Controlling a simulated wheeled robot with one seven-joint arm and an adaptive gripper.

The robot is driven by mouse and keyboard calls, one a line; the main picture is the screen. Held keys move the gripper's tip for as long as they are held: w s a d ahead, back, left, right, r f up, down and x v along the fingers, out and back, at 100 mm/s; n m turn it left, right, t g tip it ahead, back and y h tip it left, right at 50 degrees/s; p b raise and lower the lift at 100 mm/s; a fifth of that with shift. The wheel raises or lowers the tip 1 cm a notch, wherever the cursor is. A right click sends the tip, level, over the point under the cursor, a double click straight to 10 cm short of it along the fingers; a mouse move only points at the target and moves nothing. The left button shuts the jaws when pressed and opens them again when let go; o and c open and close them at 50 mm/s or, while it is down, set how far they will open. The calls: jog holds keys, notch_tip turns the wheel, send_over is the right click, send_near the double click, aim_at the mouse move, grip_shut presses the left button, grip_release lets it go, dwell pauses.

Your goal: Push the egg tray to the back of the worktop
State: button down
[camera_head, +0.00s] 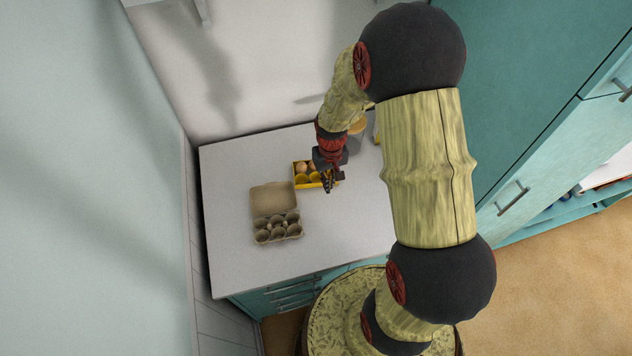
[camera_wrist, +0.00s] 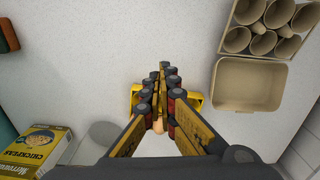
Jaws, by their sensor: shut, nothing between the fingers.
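The yellow egg tray (camera_head: 307,186) lies on the worktop (camera_head: 350,235), left of its middle and toward the wall. At least one brown egg (camera_head: 301,168) sits in it, and some cups look empty. My gripper (camera_head: 328,190) is shut and empty, pointing down at the tray's front right. It covers part of the tray. In the wrist view the shut fingers (camera_wrist: 167,68) hide the tray's middle, and yellow parts of the tray (camera_wrist: 195,98) show on both sides. I cannot tell whether the fingers touch the tray.
An open cardboard egg carton (camera_head: 272,197) stands to the tray's front left, its cups empty in the wrist view. A yellow chickpea box (camera_wrist: 40,150) and a pale round container (camera_wrist: 102,137) stand on the tray's other side. The front worktop is mostly clear.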

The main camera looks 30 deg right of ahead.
aim_at(316, 174)
jog(key=f, duration=1)
jog(key=shift+s, duration=0.2)
jog(key=w, duration=0.2)
jog(key=shift+w+d+r, duration=0.15)
jog(key=shift+w+d, duration=0.05)
jog(key=shift+w, duration=0.15)
jog(key=shift+w+d, duration=0.15)
jog(key=shift+w, duration=0.55)
jog(key=shift+w, duration=0.1)
jog(key=w, duration=0.2)
jog(key=w+b, duration=0.1)
jog(key=w, duration=0.2)
jog(key=w+d+b, duration=0.1)
jog(key=w, duration=0.1)
jog(key=shift+w+d, duration=0.1)
jog(key=shift+w, duration=0.5)
